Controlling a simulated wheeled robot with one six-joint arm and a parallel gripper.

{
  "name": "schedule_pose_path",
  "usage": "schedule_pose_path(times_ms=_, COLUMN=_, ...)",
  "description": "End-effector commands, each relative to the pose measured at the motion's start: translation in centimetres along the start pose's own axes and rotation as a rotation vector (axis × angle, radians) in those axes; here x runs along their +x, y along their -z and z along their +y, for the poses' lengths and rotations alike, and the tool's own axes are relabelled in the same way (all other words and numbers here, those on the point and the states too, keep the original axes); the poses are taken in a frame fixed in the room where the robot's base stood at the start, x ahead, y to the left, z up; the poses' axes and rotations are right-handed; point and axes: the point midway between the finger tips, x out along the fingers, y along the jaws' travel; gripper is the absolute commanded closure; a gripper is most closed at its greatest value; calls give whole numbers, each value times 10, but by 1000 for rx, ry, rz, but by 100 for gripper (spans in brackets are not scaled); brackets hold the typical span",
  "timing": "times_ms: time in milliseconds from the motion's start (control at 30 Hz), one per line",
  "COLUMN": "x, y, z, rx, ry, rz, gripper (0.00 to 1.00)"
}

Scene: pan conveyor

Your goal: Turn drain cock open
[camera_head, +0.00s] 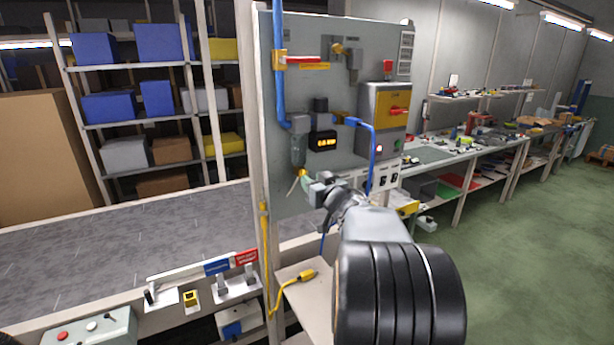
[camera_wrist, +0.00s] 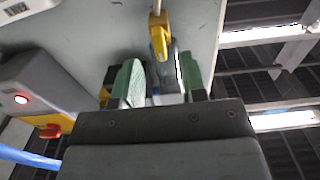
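The drain cock (camera_head: 293,187) sits under a grey cylindrical bowl (camera_head: 298,150) on the panel's lower left; in the head view it is small, with a thin pale lever slanting down. In the wrist view I take the yellow fitting with a thin stem to be the drain cock (camera_wrist: 158,36). My gripper (camera_head: 308,183) is right beside it, its green pads apart; in the wrist view the gripper (camera_wrist: 160,78) is open, with the yellow fitting just beyond the fingertips. A grey part shows between the pads. Whether a pad touches the cock I cannot tell.
The upright panel (camera_head: 268,130) carries a blue hose (camera_head: 279,70), a lit display (camera_head: 323,140) and a control box (camera_head: 388,110) with a red switch, close to my gripper's right. A yellow cable (camera_head: 264,230) runs down the panel's left edge. A conveyor (camera_head: 120,235) lies left.

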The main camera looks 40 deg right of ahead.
Motion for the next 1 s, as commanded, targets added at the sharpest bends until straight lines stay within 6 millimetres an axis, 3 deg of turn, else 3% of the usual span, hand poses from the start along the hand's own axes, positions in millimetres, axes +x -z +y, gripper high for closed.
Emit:
schedule_pose_path(times_ms=100, x=18, y=0, z=-1, rx=0, ry=2, rz=-1, gripper=62)
schedule_pose_path(times_ms=300, x=34, y=0, z=0, rx=1, ry=1, rz=1, gripper=62)
schedule_pose_path(times_ms=700, x=39, y=0, z=0, rx=0, ry=-1, rz=0, gripper=62)
schedule_pose_path(times_ms=1000, x=39, y=0, z=0, rx=0, ry=0, rz=0, gripper=88)
